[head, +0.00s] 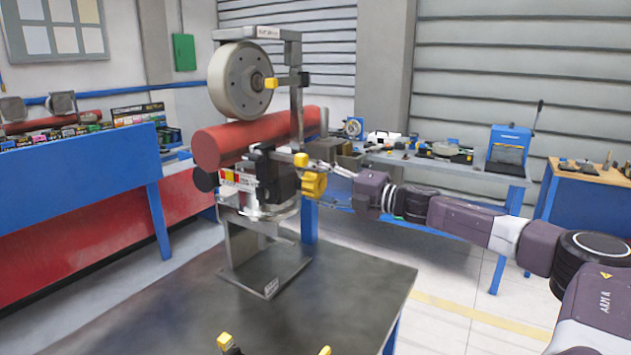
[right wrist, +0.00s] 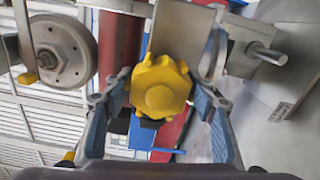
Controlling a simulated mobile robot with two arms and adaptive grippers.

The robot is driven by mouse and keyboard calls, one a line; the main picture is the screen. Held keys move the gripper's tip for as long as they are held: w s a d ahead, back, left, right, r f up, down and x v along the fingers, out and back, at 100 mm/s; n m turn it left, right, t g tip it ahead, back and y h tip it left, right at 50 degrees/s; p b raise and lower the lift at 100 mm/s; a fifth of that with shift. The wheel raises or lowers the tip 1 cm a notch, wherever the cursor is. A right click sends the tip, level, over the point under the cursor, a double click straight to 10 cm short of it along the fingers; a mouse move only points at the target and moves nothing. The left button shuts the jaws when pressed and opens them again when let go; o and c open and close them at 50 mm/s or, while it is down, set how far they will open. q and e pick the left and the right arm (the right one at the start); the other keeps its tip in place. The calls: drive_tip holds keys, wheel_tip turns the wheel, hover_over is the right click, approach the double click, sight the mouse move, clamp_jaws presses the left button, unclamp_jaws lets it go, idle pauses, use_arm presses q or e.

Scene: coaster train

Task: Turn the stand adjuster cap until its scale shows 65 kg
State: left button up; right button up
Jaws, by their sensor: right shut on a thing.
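The yellow lobed adjuster cap (head: 314,185) sits on the right side of the stand's black block. It also shows large in the right wrist view (right wrist: 160,88). My right gripper (head: 328,172) reaches it from the right. In the right wrist view its blue-grey fingers lie on both sides of the cap, shut on it. My left gripper is not in view.
The stand rests on a dark tabletop (head: 330,300) with free room at its front. Small yellow-tipped parts (head: 225,341) show at the bottom edge. A blue bench (head: 80,190) is at left. A grey worktable (head: 440,168) with tools stands behind my right arm.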

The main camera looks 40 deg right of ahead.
drive_tip(key=m+p, duration=0.1)
drive_tip(key=m, duration=0.2)
drive_tip(key=shift+m, duration=0.4)
drive_tip(key=m+p, duration=0.1)
drive_tip(key=m, duration=0.1)
drive_tip(key=shift+m+p, duration=0.3)
drive_tip(key=shift+m, duration=0.1)
drive_tip(key=m+p, duration=0.3)
drive_tip(key=m, duration=0.1)
drive_tip(key=shift+f+m+p, duration=0.1)
drive_tip(key=shift+m+p, duration=0.2)
drive_tip(key=shift+m, duration=0.3)
drive_tip(key=o, duration=1.2)
drive_tip(key=shift+c, duration=0.2)
drive_tip(key=shift+s, duration=0.1)
